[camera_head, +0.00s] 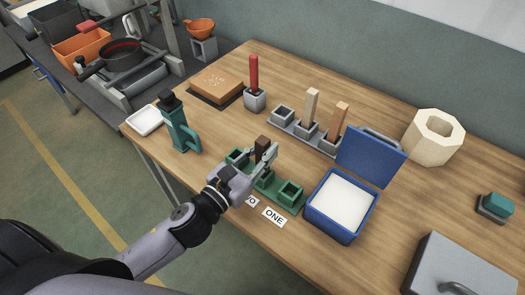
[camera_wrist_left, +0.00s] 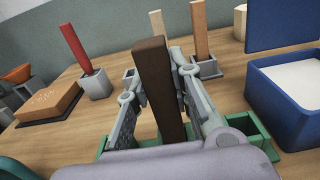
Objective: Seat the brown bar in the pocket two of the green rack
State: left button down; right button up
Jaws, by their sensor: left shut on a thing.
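The brown bar (camera_wrist_left: 157,92) stands nearly upright between the fingers of my left gripper (camera_wrist_left: 160,100) in the left wrist view. In the head view, the dark top of the bar (camera_head: 262,143) shows between the fingers of the left gripper (camera_head: 265,158), which is shut on it. The bar is over the middle of the green rack (camera_head: 266,190); its lower end is hidden by the gripper, so I cannot tell whether it is inside a pocket. The rack's right-hand pocket (camera_head: 290,192) is empty, beside the label ONE (camera_head: 273,218). My right gripper is out of view.
A blue box (camera_head: 337,208) with its lid open stands right of the rack. Behind are a grey rack (camera_head: 300,133) with two upright bars and a red bar (camera_head: 254,72) in a grey holder.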

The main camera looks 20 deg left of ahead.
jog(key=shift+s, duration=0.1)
pick_arm(q)
jog(key=shift+f, duration=0.15)
jog(key=c, duration=1.4)
grip_release()
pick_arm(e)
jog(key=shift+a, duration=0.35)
pick_arm(q)
jog(key=shift+r+b+v, duration=0.15)
jog(key=shift+b+v, duration=0.6)
jog(key=shift+v, duration=2.25)
jog(key=shift+r+b+v, duration=0.15)
jog(key=shift+b+v, duration=0.6)
jog(key=shift+v, duration=2.25)
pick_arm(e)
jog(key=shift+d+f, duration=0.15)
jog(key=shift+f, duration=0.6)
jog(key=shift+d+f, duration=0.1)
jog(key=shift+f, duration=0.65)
